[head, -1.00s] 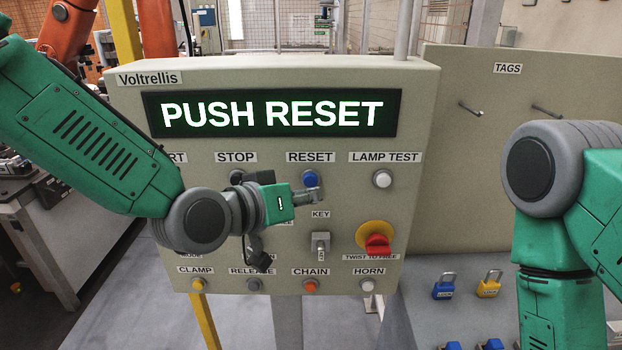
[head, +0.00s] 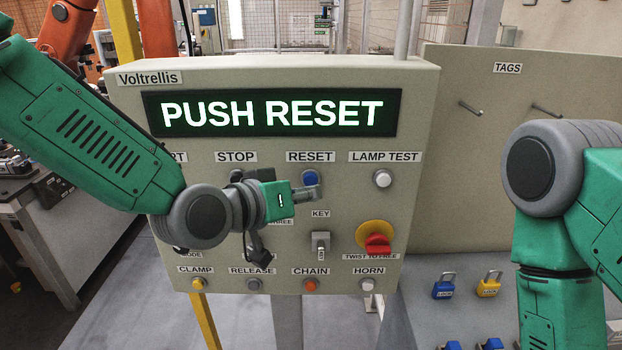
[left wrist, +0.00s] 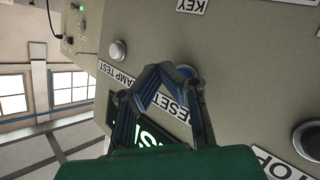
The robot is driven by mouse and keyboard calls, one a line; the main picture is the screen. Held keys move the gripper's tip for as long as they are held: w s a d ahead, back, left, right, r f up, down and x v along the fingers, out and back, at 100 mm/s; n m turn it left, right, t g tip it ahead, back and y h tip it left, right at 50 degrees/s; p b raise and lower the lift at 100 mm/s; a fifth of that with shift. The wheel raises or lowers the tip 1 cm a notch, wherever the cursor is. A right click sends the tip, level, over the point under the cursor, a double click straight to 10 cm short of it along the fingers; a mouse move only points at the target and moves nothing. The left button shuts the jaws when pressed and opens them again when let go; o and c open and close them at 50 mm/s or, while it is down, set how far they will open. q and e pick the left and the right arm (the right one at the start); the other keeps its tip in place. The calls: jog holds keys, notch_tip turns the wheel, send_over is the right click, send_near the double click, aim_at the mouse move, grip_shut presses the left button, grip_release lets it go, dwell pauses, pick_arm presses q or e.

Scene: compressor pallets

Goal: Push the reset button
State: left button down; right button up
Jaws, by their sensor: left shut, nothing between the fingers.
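The reset button (head: 310,178) is blue and sits under the RESET label (head: 311,157) on the grey control panel (head: 330,75). The panel's display (head: 272,114) reads PUSH RESET. My left gripper (head: 316,193) is shut and empty, with its tip just below and in front of the reset button in the head view. Whether it touches the button I cannot tell. In the left wrist view the shut fingers (left wrist: 165,72) lie over the RESET label (left wrist: 170,103), and the button is hidden behind them. My right gripper is out of view.
Near the reset button are the white lamp test button (head: 382,179), the key switch (head: 320,245), the red twist knob (head: 378,243) and the STOP label (head: 236,157). A board with pegs (head: 480,160) stands at the right. Blue and yellow padlocks (head: 489,287) lie below it.

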pick_arm(q)
jog(key=shift+w, duration=0.1)
dwell(0.5)
jog(key=shift+w+r, duration=0.1)
jog(key=shift+w, duration=0.2)
jog(key=shift+w, duration=0.5)
dwell(0.6)
jog(key=shift+s, duration=1)
jog(key=s, duration=0.6)
dwell(0.6)
